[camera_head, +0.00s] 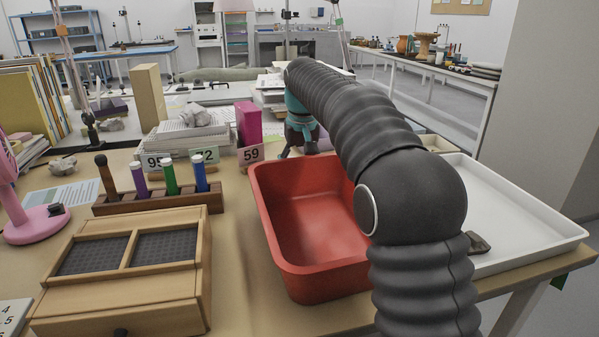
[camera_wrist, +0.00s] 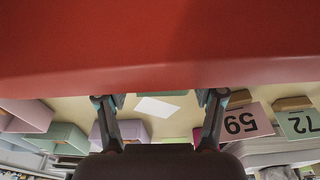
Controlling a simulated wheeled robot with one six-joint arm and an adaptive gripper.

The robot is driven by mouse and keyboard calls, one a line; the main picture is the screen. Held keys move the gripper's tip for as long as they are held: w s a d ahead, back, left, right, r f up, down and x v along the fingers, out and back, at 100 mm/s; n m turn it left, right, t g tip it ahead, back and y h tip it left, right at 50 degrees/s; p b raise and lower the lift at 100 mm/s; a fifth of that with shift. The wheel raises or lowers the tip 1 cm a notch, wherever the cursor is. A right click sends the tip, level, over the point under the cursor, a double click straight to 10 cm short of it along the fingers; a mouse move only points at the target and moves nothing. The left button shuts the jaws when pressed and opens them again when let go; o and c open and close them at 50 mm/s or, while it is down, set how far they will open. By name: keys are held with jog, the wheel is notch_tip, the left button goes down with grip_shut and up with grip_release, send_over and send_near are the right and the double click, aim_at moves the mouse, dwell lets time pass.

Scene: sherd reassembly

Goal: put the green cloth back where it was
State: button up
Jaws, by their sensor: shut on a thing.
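I cannot make out the green cloth for certain in either view. My gripper (camera_head: 301,132) is over the back edge of the red tub (camera_head: 318,282), pointing down.
A white tray (camera_head: 535,226) is right of the tub. A wooden box (camera_head: 120,288) and a rack of tubes (camera_head: 160,200) are left. Number cards, including 59 (camera_head: 251,154), and a magenta box (camera_head: 248,122) stand behind. Bare table lies between wooden box and tub.

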jog(key=shift+f, duration=0.35)
jog(key=shift+f, duration=0.1)
jog(key=o, duration=1.1)
notch_tip(320, 180, up, 12)
jog(key=s+p, duration=0.1)
jog(key=p, duration=0.1)
jog(key=shift+s+d, duration=0.25)
jog(key=shift+s, duration=0.1)
